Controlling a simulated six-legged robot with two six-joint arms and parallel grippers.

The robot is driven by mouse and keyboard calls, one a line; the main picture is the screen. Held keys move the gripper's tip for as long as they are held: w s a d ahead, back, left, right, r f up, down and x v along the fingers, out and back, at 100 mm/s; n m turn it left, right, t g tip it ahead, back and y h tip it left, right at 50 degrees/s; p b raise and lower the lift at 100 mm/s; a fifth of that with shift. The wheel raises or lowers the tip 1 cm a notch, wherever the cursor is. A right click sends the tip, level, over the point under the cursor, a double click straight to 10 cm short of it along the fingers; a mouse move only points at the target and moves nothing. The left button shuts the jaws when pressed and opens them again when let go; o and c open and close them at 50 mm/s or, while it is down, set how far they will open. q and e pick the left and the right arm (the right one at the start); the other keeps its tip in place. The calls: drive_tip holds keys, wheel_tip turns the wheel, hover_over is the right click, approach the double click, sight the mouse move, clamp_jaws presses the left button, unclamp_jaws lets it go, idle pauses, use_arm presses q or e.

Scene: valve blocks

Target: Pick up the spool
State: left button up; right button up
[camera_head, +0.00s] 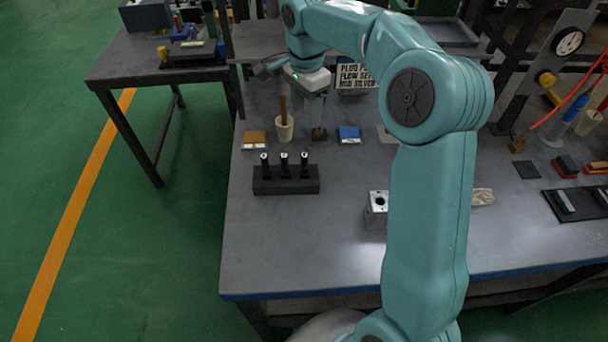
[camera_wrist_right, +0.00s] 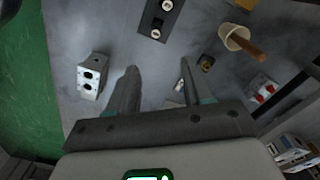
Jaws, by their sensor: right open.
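Part of the rack (camera_wrist_right: 153,32) shows at the top of the wrist view, cut by the frame edge. My right gripper (camera_head: 317,118) is over the table behind the rack, pointing down, open. In the wrist view its fingers (camera_wrist_right: 158,66) are apart with nothing between them. A metal valve block with holes (camera_head: 376,208) stands right of the rack, partly behind my arm; it also shows in the wrist view (camera_wrist_right: 91,77).
A pale cup with a brown handle (camera_head: 284,128) stands close left of the gripper. A small dark block with a brass top (camera_head: 319,134) is just below it. Blue (camera_head: 349,134) and orange (camera_head: 255,138) topped boxes lie nearby. The table front is clear.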

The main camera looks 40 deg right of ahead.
sight(304, 155)
drive_tip(key=f, duration=1.1)
drive_tip(key=shift+s+a+f, duration=0.2)
drive_tip(key=shift+s+f, duration=0.1)
drive_tip(key=f, duration=0.4)
drive_tip(key=shift+a+f, duration=0.2)
drive_tip(key=shift+a, duration=0.15)
drive_tip(key=shift+d+f, duration=0.1)
drive_tip(key=shift+f, duration=0.3)
clamp_jaws()
